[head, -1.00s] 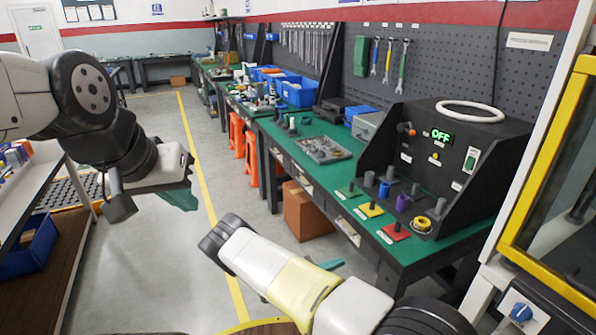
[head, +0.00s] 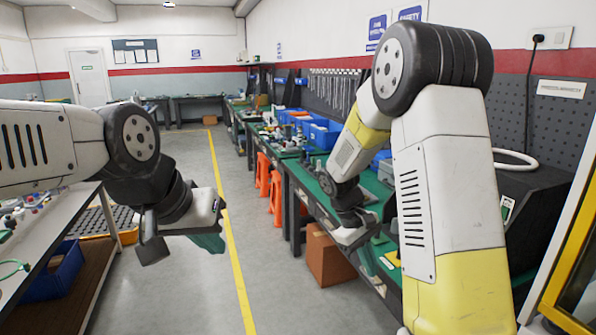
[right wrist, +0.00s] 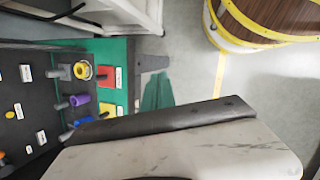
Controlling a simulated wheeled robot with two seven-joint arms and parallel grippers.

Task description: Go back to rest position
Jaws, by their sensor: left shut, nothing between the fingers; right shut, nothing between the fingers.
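My left gripper (head: 206,242) hangs over the floor aisle in the head view, left of the yellow floor line. Its teal fingers are shut and hold nothing. My right arm is raised in front of the green workbench (head: 304,180) and hides much of it. My right gripper (head: 374,240) is at the bench's front edge, partly hidden by my own arm. In the right wrist view its teal fingers (right wrist: 157,92) are together and empty, over the floor beside the bench edge.
The black test machine (head: 540,205) is partly behind my right arm. Red, yellow and purple parts show beside it in the right wrist view (right wrist: 108,75). A cardboard box (head: 328,258) stands under the bench. A shelf (head: 62,225) is at left. The aisle is clear.

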